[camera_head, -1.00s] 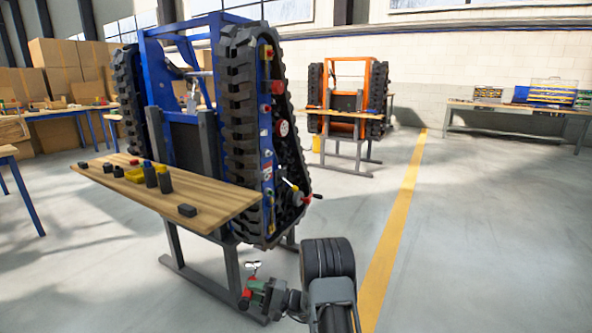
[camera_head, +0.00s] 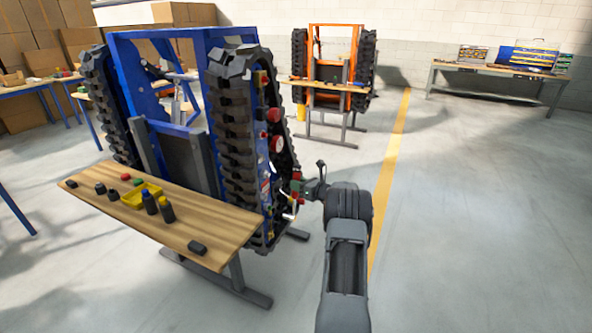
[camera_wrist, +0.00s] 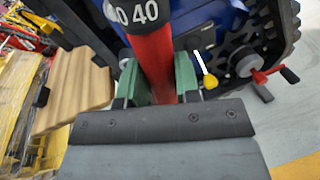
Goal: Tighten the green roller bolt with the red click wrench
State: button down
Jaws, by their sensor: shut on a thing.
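My gripper (camera_wrist: 160,85) is shut on the red click wrench (camera_wrist: 152,55), whose red handle runs between the green finger pads. A black collar with white numbers, including 40, shows at the top edge of the wrist view. The wrench's head is out of that view. In the head view my gripper (camera_head: 297,187) is small and beside the right track side of the blue carrier (camera_head: 185,36). I cannot make out the green roller bolt apart from the green pads, nor whether the wrench touches anything.
A wooden shelf (camera_head: 225,228) with a yellow tray (camera_head: 132,198), bottles and black blocks juts from the carrier's front. A red-handled crank (camera_wrist: 262,75) and yellow knob (camera_wrist: 210,80) are right of my gripper. An orange carrier (camera_head: 315,45) stands behind. The floor on the right is clear.

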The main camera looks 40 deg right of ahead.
jog(key=shift+w+d+r, duration=0.15)
jog(key=shift+d+r, duration=0.15)
jog(key=shift+r, duration=0.2)
jog(key=shift+w+a+m+h, duration=0.1)
jog(key=shift+m+h, duration=0.2)
jog(key=shift+w+a, duration=0.15)
jog(key=shift+w, duration=0.05)
jog(key=s+a+f+n+t+b, duration=0.1)
jog(key=a+n+b, duration=0.4)
jog(key=b, duration=1.3)
jog(key=s+a+f+n+t+y+b, duration=0.1)
jog(key=s+a+f+n+b, duration=0.2)
jog(key=b, duration=1.5)
jog(key=a+n, duration=0.3)
jog(key=a, duration=0.3)
jog(key=shift+a+f+t, duration=0.25)
jog(key=shift+f+t, duration=0.05)
jog(key=shift+t, duration=0.1)
